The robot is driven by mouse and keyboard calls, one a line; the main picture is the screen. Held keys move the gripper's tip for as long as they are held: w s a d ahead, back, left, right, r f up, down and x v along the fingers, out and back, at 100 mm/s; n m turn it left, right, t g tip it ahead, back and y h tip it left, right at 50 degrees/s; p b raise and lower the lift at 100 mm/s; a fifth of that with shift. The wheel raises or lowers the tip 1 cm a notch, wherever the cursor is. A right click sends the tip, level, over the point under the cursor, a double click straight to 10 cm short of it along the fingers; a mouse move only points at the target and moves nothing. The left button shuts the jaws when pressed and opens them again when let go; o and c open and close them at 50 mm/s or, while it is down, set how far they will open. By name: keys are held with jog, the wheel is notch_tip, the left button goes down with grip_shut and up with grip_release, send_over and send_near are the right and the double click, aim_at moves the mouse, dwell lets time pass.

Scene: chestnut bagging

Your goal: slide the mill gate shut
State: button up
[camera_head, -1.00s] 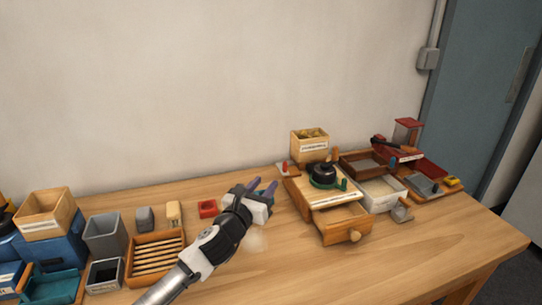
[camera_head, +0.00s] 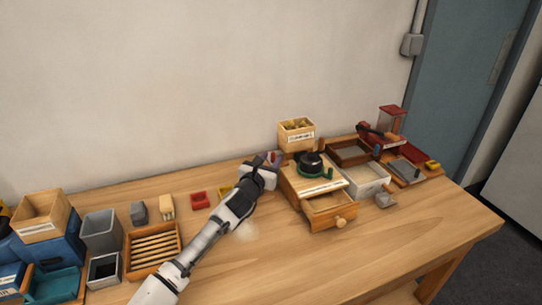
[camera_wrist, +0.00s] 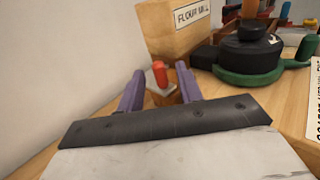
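The mill (camera_head: 302,185) is a wooden box with a black and green grinder (camera_head: 311,163) on top, which also shows in the wrist view (camera_wrist: 250,52). A small upright red knob (camera_wrist: 160,73) stands on a light plate at the mill's left back corner; it may be the gate's handle, but I cannot tell for sure. My gripper (camera_head: 268,162) is at that corner. In the wrist view its two purple fingers (camera_wrist: 160,80) are apart, with the knob between them in the picture. I cannot tell whether they touch it. The gate's slot is not visible.
A labelled wooden box (camera_head: 297,135) stands just behind the mill, close to my fingers. The mill's drawer (camera_head: 330,208) is pulled out at the front. Trays and tools lie to the right. The wall is close behind. The table's front middle is clear.

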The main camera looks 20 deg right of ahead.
aim_at(285, 151)
jog(key=shift+w+d, duration=0.3)
jog(key=shift+w, duration=0.05)
grip_shut()
jog(key=shift+d+f+b, duration=0.15)
jog(key=shift+d+b, duration=0.7)
jog(key=shift+d, duration=0.55)
jog(key=shift+r, duration=0.2)
grip_release()
jog(key=shift+d, duration=0.15)
